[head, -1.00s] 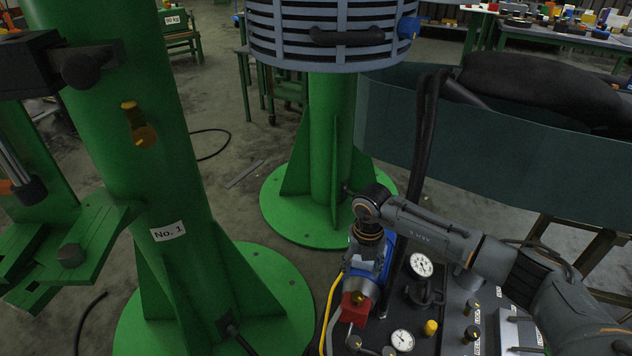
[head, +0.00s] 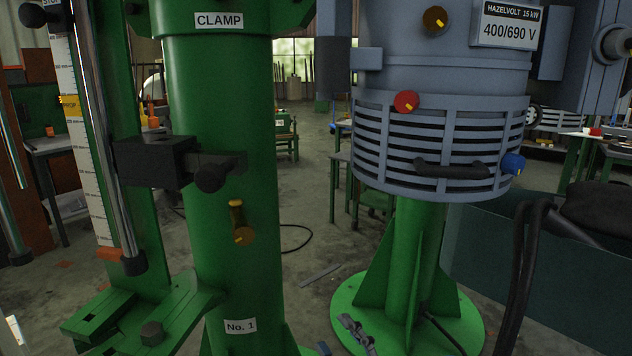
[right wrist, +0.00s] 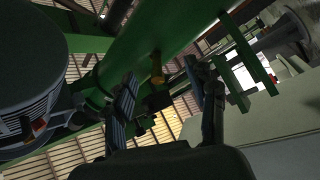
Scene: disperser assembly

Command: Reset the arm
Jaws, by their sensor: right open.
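My right gripper (head: 337,332) shows at the bottom edge of the head view, in front of the round green base. In the right wrist view its two dark fingers (right wrist: 164,80) stand apart with nothing between them. The rest of my right arm is below the head picture. My left gripper cannot be made out.
A grey-blue slatted motor housing (head: 440,140) with red and blue knobs sits on a green pedestal (head: 410,265). A black clamp block (head: 153,161) and a scale rod flank the column. A dark teal bin (head: 570,265) with black hoses is at right. Floor between column and pedestal is mostly clear.

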